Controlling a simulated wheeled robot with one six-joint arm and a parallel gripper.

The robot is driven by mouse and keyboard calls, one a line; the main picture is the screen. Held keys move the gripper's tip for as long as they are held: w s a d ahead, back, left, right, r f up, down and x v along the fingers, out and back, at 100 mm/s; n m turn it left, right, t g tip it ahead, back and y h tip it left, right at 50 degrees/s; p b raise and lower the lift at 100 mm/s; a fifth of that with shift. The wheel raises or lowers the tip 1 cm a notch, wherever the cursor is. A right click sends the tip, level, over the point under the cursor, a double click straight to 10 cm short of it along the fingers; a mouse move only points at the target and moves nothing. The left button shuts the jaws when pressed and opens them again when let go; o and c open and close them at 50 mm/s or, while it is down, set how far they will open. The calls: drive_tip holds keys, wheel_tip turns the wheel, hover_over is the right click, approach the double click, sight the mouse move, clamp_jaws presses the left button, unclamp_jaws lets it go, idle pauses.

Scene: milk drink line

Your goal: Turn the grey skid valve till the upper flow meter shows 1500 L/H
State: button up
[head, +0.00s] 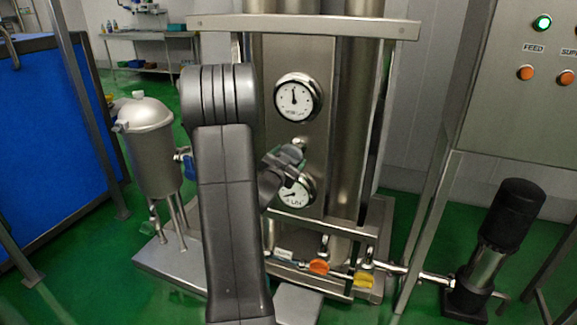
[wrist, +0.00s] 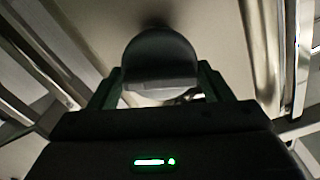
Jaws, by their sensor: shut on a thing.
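The upper flow meter (head: 298,97) is a round white dial on the steel skid. Its needle points about straight up; its figures are too small to read. A lower dial (head: 294,194) sits below it, partly covered by my wrist, with its needle toward the lower left. In the wrist view my gripper (wrist: 160,88) has its two dark fingers shut on the sides of a rounded grey knob, the grey skid valve (wrist: 160,58). In the head view my arm and wrist hide most of this grip, between the two dials.
Orange (head: 319,267) and yellow (head: 364,279) valve handles sit low on the skid pipe. A steel vessel (head: 150,150) stands left of my arm. A control panel (head: 525,80) and a black-topped pump (head: 496,245) stand at the right.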

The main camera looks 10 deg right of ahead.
idle(0.4)
drive_tip(key=o, duration=0.7)
drive_tip(key=shift+o, duration=0.2)
drive_tip(key=v, duration=1.3)
drive_tip(key=shift+s+a, duration=0.25)
drive_tip(key=shift+s, duration=0.1)
drive_tip(key=x, duration=1.4)
drive_tip(key=shift+p, duration=0.3)
